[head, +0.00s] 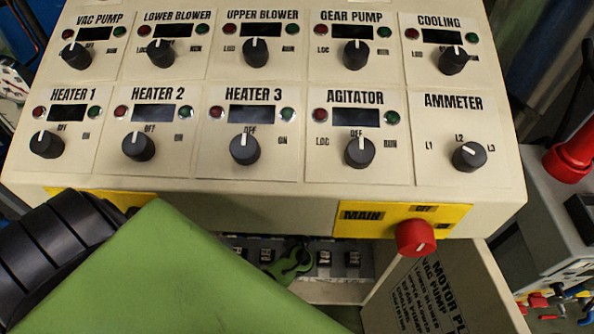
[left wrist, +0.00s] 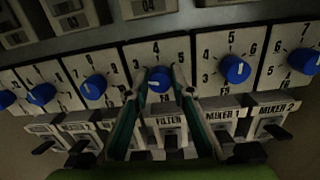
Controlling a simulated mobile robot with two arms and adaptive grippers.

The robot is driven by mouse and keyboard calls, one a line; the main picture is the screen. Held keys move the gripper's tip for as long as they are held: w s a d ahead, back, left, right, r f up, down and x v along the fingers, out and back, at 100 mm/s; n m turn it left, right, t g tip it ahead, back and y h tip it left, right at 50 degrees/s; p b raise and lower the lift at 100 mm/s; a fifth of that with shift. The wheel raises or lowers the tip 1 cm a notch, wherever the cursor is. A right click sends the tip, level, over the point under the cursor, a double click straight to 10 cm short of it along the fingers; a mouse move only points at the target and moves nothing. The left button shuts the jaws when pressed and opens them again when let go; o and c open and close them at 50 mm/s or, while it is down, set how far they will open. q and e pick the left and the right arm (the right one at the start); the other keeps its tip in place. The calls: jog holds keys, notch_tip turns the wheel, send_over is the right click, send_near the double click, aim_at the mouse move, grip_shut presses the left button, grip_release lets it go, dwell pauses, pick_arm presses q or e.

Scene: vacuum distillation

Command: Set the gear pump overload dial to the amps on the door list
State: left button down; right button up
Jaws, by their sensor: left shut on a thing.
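In the left wrist view my left gripper (left wrist: 160,82) has its two green fingers on either side of a blue dial (left wrist: 159,77) and is shut on it. A numbered white scale (left wrist: 155,48) shows around it, with 4 at the top. The FILTER label (left wrist: 169,121) is below this dial. No gear pump label is readable in the row. In the head view the open door (head: 424,285) carries a printed motor list; its lower part and any amps are not readable. The gear pump panel (head: 351,17) is on the console top. My right gripper is not in view.
Similar blue dials stand close on both sides, such as one above MIXER 1 (left wrist: 234,69) and one at the left (left wrist: 93,87). Black switch levers (left wrist: 247,153) stick out below. The red main knob (head: 416,237) overhangs the door opening.

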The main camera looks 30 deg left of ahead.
pick_arm(q)
jog(key=shift+m+t+h+p, duration=0.35)
jog(key=shift+m+p, duration=2.9)
jog(key=shift+m, duration=4.25)
jog(key=shift+f, duration=0.1)
jog(key=c, duration=1.8)
grip_release()
jog(key=shift+o, duration=0.2)
jog(key=shift+s+d, duration=0.1)
jog(key=v, duration=1.1)
jog(key=shift+s+d, duration=0.25)
jog(key=shift+s, duration=0.05)
